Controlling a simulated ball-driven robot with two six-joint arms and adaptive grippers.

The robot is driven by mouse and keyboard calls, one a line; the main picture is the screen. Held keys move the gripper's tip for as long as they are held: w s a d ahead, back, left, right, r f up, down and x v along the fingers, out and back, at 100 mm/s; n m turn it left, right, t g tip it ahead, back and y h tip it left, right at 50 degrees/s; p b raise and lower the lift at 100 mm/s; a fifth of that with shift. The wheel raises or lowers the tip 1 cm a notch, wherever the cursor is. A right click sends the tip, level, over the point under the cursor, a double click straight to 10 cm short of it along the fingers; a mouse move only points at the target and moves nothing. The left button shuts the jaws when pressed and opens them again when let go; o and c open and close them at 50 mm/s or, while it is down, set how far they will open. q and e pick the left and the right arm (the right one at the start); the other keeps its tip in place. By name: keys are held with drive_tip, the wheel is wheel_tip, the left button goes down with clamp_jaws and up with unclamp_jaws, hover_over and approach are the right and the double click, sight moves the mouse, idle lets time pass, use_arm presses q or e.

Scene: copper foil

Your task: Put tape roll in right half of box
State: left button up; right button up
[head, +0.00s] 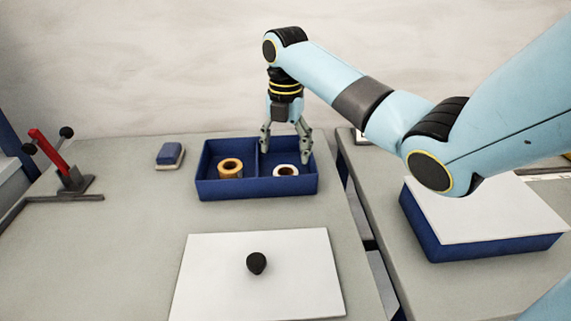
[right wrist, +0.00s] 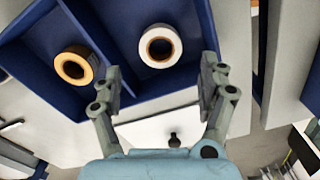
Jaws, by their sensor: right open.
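The blue box (head: 222,190) stands on the grey table, split into two halves by a divider. A white tape roll (head: 286,170) lies in the right half; it also shows in the right wrist view (right wrist: 160,46). A yellow-orange tape roll (head: 231,168) lies in the left half and shows in the right wrist view (right wrist: 76,68). My right gripper (head: 285,158) is over the right half, fingers pointing down. In the right wrist view the gripper (right wrist: 165,85) is open and empty, with the white roll apart from the fingers. My left gripper is not in view.
A white lid with a black knob (head: 257,263) lies in front of the box. A blue-and-white block (head: 170,155) and a red-handled clamp (head: 50,148) are at the left. Another blue box with a white lid (head: 480,212) stands on the right table, across a gap.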

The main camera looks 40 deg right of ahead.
drive_tip(key=shift+r, duration=2.75)
